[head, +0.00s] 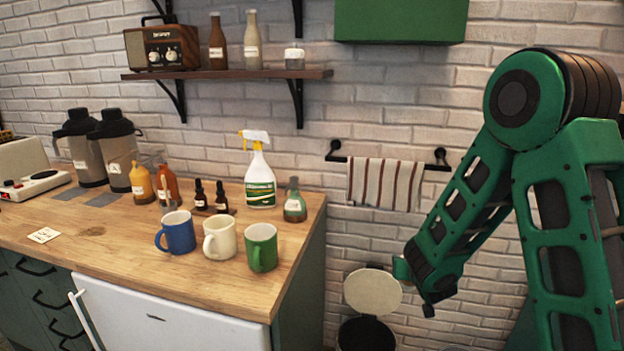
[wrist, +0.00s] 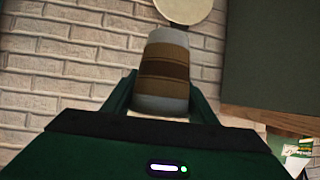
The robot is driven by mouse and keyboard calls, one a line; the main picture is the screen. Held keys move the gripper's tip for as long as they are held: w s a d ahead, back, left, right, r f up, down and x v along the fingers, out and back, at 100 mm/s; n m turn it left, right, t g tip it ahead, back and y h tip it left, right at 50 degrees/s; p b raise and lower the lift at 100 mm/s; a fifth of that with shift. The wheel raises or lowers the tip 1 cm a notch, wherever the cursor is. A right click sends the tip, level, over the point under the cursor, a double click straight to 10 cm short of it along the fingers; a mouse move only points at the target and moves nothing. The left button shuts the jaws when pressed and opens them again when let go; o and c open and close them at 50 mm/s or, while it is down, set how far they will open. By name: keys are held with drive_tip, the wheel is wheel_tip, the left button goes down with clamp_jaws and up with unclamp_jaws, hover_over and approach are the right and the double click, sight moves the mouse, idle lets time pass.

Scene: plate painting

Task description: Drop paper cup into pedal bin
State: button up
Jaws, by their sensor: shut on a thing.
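The paper cup (wrist: 163,75) is brown-banded with pale ends. In the wrist view it is between the two green fingers of my gripper (wrist: 162,88), which is shut on it. The pedal bin (head: 367,333) stands on the floor right of the counter in the head view. Its round cream lid (head: 373,291) is raised, and the dark opening shows below it. My gripper is just right of the lid in the head view, above the level of the opening; its fingers and the cup are hard to make out there. The lid also shows beyond the cup in the wrist view (wrist: 183,10).
The wooden counter (head: 100,235) is left of the bin, with blue, cream and green mugs (head: 262,248) near its right end. A spray bottle (head: 260,180) stands behind them. A striped towel (head: 385,184) hangs on a wall rail above the bin.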

wheel_tip(320, 180, down, 8)
drive_tip(key=w+n+y, duration=0.1)
drive_tip(key=y, duration=0.1)
drive_tip(key=shift+w+d+r+n, duration=0.15)
drive_tip(key=shift+d+r+n, duration=0.05)
drive_tip(key=shift+d+n, duration=0.2)
